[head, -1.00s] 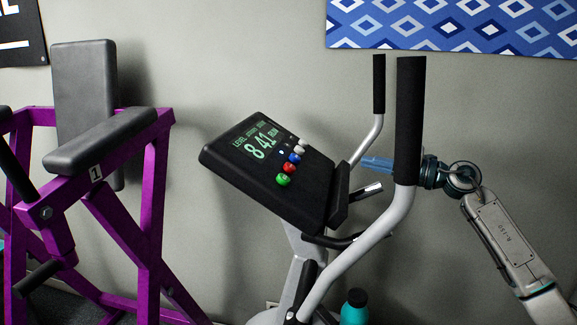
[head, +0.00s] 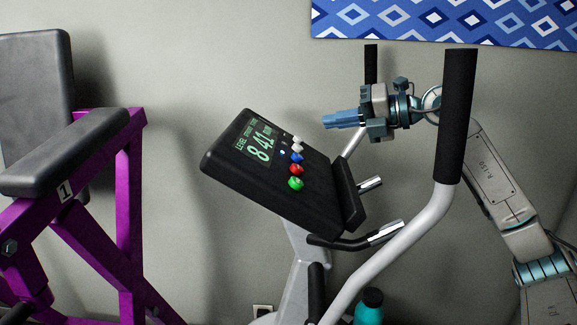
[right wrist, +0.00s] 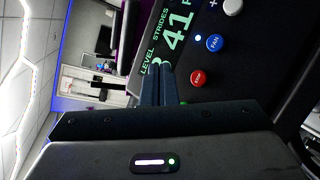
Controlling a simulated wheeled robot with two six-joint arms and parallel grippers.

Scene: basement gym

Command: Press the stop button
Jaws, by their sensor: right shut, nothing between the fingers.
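The red stop button (head: 296,169) sits on the sloped black console (head: 255,185) of an exercise machine, between a blue button (head: 296,157) and a green button (head: 295,183). In the right wrist view the red button (right wrist: 200,77) reads STOP, to the right of my fingers. My right gripper (head: 325,121) is shut and empty, with its blue fingers pointing left. In the head view it appears above and right of the buttons, apart from them. The fingers also show in the right wrist view (right wrist: 159,70), in front of the display. My left gripper is out of view.
A tall black-gripped handle (head: 456,115) stands in front of my right arm. A second handle (head: 371,64) rises close to the gripper. A teal bottle (head: 369,308) is below. A purple bench machine (head: 128,200) stands at the left.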

